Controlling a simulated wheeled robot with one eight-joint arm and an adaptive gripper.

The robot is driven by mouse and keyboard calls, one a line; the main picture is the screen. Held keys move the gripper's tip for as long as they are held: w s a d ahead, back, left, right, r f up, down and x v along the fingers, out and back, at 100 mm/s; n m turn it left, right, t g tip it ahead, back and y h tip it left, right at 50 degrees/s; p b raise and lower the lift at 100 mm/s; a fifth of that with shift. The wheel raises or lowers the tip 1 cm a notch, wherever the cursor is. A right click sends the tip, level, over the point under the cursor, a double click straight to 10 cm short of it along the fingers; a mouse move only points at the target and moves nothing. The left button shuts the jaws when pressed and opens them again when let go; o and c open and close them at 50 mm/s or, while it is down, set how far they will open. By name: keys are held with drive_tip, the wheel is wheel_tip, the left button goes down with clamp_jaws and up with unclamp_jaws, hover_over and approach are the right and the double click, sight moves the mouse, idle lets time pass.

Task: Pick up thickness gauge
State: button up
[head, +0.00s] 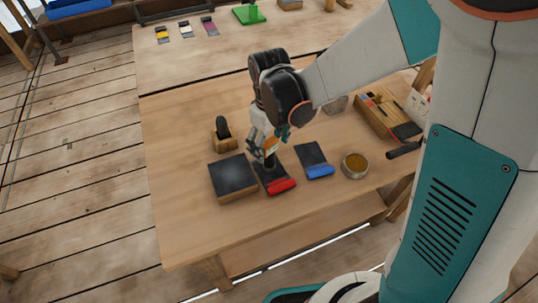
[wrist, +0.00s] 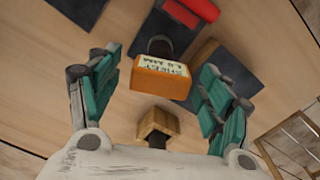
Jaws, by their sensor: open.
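I take the thickness gauge to be the orange block with a pale printed label (wrist: 160,78) in the wrist view. A dark round part (wrist: 160,46) shows just behind it. In the head view a small orange and pale patch of it (head: 269,144) shows beneath my gripper, above the dark sheet with the red roll. My gripper (wrist: 160,95) is open, with its teal fingers on either side of the orange block and visible gaps to both. I cannot tell whether the block rests on the sheet. My wrist hides much of it in the head view.
A dark-topped block (head: 233,177) lies left of the sheet with the red roll (head: 282,186). A sheet with a blue roll (head: 320,170) and a round tin (head: 355,164) lie right. A wooden block with a black handle (head: 222,138) stands behind. The table front is clear.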

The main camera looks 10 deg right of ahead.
sight(269, 156)
wheel_tip(269, 156, down, 3)
drive_tip(key=shift+r+b, duration=0.1)
drive_tip(key=shift+b, duration=0.3)
drive_tip(key=c, duration=1.4)
drive_tip(key=shift+r, duration=0.1)
